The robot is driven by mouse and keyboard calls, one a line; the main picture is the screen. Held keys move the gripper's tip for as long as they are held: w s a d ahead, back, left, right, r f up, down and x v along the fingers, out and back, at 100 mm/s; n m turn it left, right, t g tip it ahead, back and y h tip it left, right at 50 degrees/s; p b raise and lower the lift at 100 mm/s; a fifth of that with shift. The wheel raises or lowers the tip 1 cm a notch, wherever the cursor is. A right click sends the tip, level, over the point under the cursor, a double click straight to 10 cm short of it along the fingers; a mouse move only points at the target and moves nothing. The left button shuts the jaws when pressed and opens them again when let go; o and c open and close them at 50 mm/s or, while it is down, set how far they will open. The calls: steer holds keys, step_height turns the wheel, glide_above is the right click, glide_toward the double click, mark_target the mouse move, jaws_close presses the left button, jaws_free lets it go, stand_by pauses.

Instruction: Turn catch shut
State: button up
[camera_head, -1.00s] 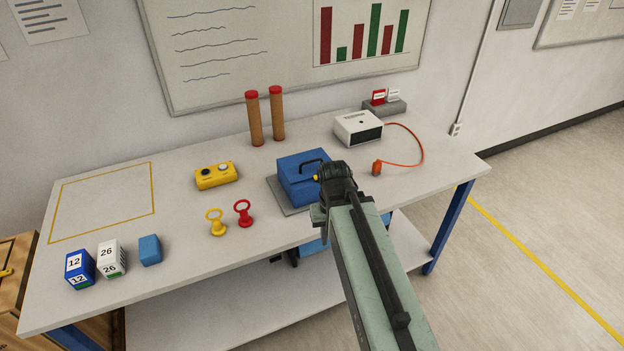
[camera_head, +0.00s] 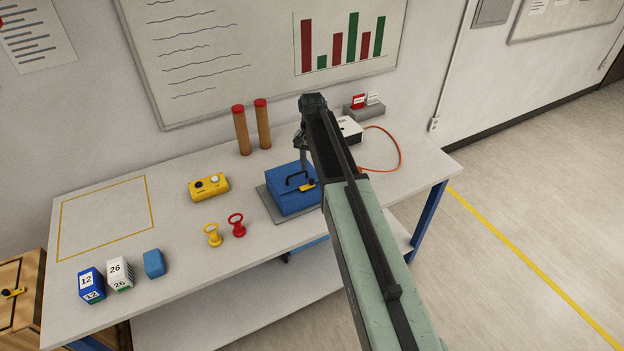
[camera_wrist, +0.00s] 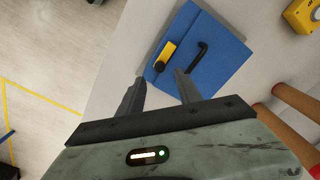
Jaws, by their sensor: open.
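A blue box (camera_head: 290,200) with a black handle (camera_head: 297,179) on its lid stands on a grey plate (camera_head: 270,206) on the table. A yellow catch (camera_head: 308,186) with a dark pivot sits on the box. In the wrist view the yellow catch (camera_wrist: 167,51) lies slantwise on the blue box (camera_wrist: 215,62), beside the black handle (camera_wrist: 197,58). My gripper (camera_wrist: 158,84) is open and empty, its two fingers apart over the near edge of the box. In the head view my arm hides the right side of the box, and the fingertips are small beside my arm.
A white device (camera_head: 350,129) with an orange cable (camera_head: 398,150) stands behind my arm. Two brown posts (camera_head: 241,130) with red tops stand behind the box. A yellow button box (camera_head: 209,187) and yellow and red ring pieces (camera_head: 213,235) are to the left.

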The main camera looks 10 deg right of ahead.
mark_target(312, 179)
step_height(312, 179, down, 6)
steer(key=b, duration=0.5)
steer(key=shift+f, duration=0.15)
jaws_close()
steer(key=shift+w, duration=0.1)
steer(key=n, duration=0.2)
steer(key=w+n, duration=0.1)
steer(key=shift+a+n, duration=0.25)
steer(key=shift+n, duration=0.15)
steer(key=shift+w+a+n, duration=0.2)
steer(key=shift+n, duration=0.65)
steer(key=shift+w+a+n, duration=0.15)
steer(key=shift+a+n, duration=0.05)
steer(key=shift+n, duration=0.65)
